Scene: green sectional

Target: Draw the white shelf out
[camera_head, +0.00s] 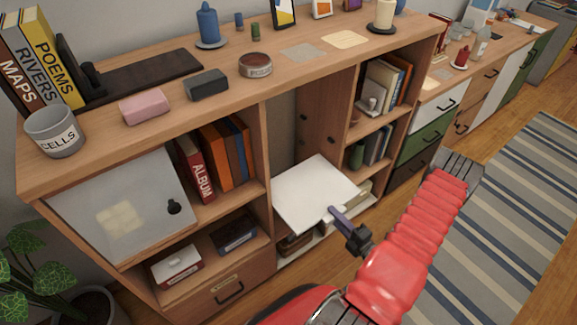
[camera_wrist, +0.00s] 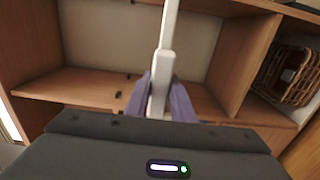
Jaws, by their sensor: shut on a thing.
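The white shelf (camera_head: 312,190) is a flat white board in the middle bay of the long wooden cabinet. It sticks out past the cabinet's front and looks tilted in the body camera's view. My gripper (camera_head: 336,213) has its purple fingers shut on the shelf's front edge. In the wrist view, the shelf (camera_wrist: 168,40) shows edge-on as a narrow upright white strip, and my gripper (camera_wrist: 160,98) has one finger on each side of it. The fingers hide part of the gripped edge.
Books (camera_head: 225,155) and a half-open grey door (camera_head: 125,205) are left of the bay. More books (camera_head: 385,85) fill the right bay. Boxes lie below the shelf. A wicker basket (camera_wrist: 288,72) stands at right in the wrist view. Striped rug (camera_head: 510,220) and bare floor lie to the right.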

